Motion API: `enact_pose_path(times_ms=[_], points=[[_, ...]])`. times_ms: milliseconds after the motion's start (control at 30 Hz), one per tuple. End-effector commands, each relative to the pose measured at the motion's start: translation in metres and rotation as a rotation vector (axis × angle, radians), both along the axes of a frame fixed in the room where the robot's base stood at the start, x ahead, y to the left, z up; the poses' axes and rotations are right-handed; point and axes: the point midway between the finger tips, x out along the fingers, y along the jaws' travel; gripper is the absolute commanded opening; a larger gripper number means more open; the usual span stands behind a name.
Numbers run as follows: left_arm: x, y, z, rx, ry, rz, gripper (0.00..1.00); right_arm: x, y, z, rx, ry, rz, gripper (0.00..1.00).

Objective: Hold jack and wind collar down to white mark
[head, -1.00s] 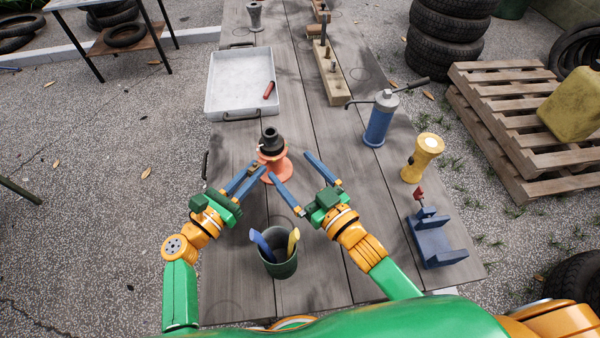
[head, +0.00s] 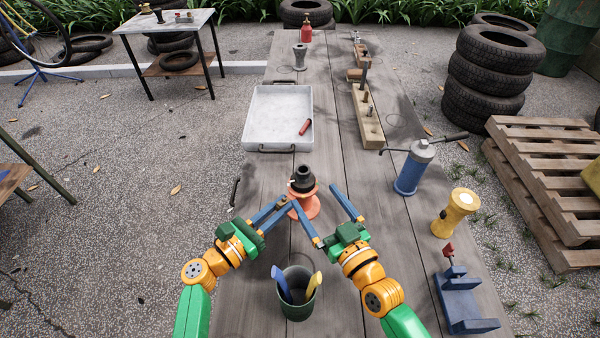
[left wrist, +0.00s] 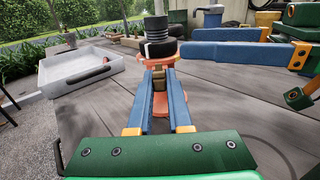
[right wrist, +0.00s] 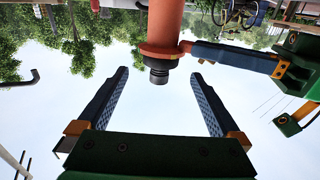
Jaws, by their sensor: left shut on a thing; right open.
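The jack (head: 305,204) is a small orange stand with a black collar (head: 302,179) around its top, upright on the bench. A small pale patch shows beside the collar's lower edge, and a pale band shows on the black part in the left wrist view (left wrist: 155,38); I cannot tell which is the white mark. My right gripper (head: 327,216) is open and empty, to the right of the jack. In the right wrist view, the black top (right wrist: 158,75) shows between its spread fingertips.
A green cup (head: 298,300) with blue and yellow handles stands in front of the grippers. A white tray (head: 250,125) lies behind the jack. A blue pump can (head: 411,170), a yellow lamp (head: 455,214) and a blue bracket (head: 465,310) line the bench's right side.

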Motion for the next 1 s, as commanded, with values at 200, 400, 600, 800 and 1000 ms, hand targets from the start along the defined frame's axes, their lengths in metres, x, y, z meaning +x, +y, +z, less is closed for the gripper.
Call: enact_pose_path(times_ms=[200,400,600,800,1000], points=[[-0.001,0.0,-0.001,0.001,0.001,-0.002,0.0,0.053,0.029,0.001,0.001,-0.002,0.002,1.0],[0.0,0.0,-0.001,0.001,0.001,-0.002,0.0,0.082,0.044,0.001,0.0,-0.001,0.002,1.0],[0.0,0.0,-0.001,0.001,0.001,-0.002,0.0,0.088,0.048,0.0,0.0,0.001,0.002,1.0],[0.0,0.0,-0.001,0.001,0.001,-0.002,0.0,0.088,0.047,0.0,0.0,0.001,0.001,0.86],[0.0,0.0,-0.001,0.001,0.001,-0.002,0.0,0.088,0.047,0.0,0.0,0.0,0.001,0.33]])
